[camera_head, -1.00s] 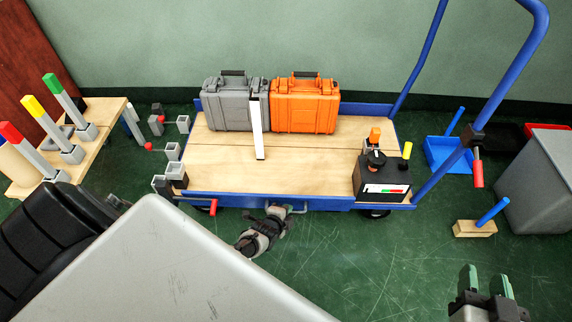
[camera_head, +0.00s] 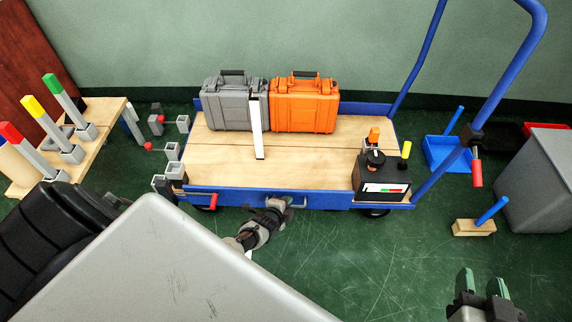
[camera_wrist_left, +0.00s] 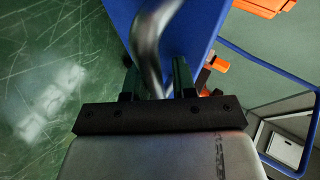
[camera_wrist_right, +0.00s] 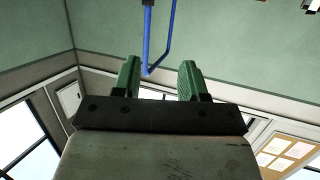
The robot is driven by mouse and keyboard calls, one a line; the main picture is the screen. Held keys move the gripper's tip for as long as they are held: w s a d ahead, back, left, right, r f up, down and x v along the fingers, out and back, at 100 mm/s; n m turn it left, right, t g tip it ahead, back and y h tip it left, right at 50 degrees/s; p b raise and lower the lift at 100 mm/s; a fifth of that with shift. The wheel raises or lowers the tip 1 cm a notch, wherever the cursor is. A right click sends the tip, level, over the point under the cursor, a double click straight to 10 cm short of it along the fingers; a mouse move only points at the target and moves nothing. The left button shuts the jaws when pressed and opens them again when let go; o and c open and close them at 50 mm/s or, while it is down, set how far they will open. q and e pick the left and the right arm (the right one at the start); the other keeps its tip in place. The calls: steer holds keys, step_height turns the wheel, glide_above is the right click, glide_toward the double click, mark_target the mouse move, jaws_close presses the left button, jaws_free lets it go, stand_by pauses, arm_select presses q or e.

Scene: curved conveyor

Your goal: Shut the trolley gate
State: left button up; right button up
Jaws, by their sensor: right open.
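The blue trolley (camera_head: 225,175) stands against the wall with a wooden deck. A blue panel, seemingly the gate (camera_head: 330,202), runs along its front edge below deck level; its exact tilt is hard to tell. A grey bar handle (camera_head: 299,204) is on that panel, and a red-gripped lever (camera_head: 203,200) is near its left end. My left gripper (camera_head: 280,208) is at the handle. In the left wrist view, the metal handle (camera_wrist_left: 154,60) passes between its parted fingers (camera_wrist_left: 156,80). My right gripper (camera_head: 482,282) is open and empty at lower right, apart from the trolley.
A grey case (camera_head: 225,105), an orange case (camera_head: 304,105), a white bar (camera_head: 257,135) and a black box (camera_head: 382,185) are on the deck. A bench with coloured posts (camera_head: 100,135) stands left. A grey bin (camera_head: 535,185) and a wooden block (camera_head: 474,228) are at right.

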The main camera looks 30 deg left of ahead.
arm_select(q)
steer(key=shift+o, duration=1.2)
steer(key=shift+w, duration=0.1)
steer(key=shift+r, duration=0.15)
steer(key=p+v, duration=0.6)
steer(key=v, duration=0.5)
steer(key=shift+d+f+p, duration=0.15)
steer(key=shift+f+p, duration=0.15)
arm_select(e)
steer(key=s+d+f+g+h, duration=0.1)
steer(key=s+d+f+g, duration=0.1)
steer(key=s+g, duration=0.3)
steer(key=s+d+f+g+h, duration=0.1)
steer(key=s+d+f+g, duration=0.1)
steer(key=s+f+g, duration=0.3)
steer(key=shift+s+d+m+g+h, duration=0.3)
steer(key=shift+s+g+h, duration=0.15)
steer(key=shift+s, duration=0.25)
